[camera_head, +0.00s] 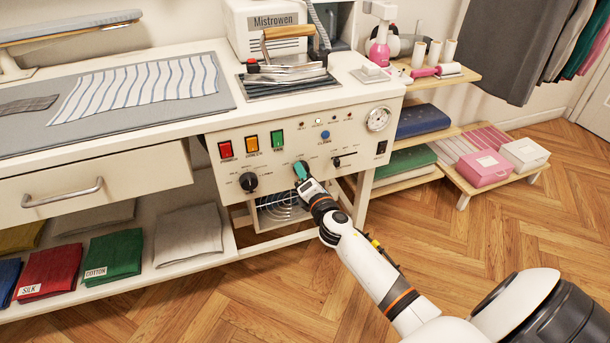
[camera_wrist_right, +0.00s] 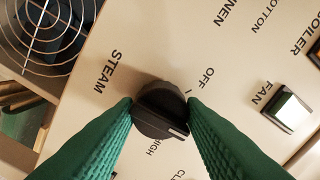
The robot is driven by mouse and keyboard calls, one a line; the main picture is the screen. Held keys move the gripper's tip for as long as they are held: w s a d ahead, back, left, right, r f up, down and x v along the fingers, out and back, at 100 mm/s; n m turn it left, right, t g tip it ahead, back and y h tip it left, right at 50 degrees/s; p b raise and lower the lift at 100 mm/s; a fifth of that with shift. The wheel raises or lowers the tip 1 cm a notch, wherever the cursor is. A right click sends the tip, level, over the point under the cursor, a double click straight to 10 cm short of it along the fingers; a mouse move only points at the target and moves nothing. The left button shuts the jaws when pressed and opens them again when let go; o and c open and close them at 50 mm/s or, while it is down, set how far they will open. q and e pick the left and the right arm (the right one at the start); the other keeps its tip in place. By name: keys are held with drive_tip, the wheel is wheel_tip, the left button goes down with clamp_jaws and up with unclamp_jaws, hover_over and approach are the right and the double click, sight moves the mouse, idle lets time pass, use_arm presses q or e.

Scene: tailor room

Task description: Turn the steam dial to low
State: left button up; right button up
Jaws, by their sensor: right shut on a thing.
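The steam dial (camera_wrist_right: 160,110) is a round black knob on the cream front panel (camera_head: 340,134). My right gripper (camera_wrist_right: 160,112) is shut on it, with a green ribbed finger on each side. In the head view the right gripper (camera_head: 301,171) reaches the panel from below right and hides the dial. The dial's white pointer mark faces lower right in the wrist view, towards the right finger. The STEAM, OFF and part of the HIGH labels show; no LOW label shows, and the fingers cover part of the scale. My left gripper is not in view.
Another black dial (camera_head: 248,182) sits left of the gripper, under red, orange and green switches (camera_head: 252,143). A fan switch (camera_wrist_right: 288,108) is close by. A round wire guard (camera_head: 282,208) lies below. An iron (camera_head: 286,60) stands on top.

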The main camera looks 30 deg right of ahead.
drive_tip(key=o, duration=1)
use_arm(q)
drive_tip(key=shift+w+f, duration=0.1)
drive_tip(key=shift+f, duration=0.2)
use_arm(e)
drive_tip(key=v, duration=1.2)
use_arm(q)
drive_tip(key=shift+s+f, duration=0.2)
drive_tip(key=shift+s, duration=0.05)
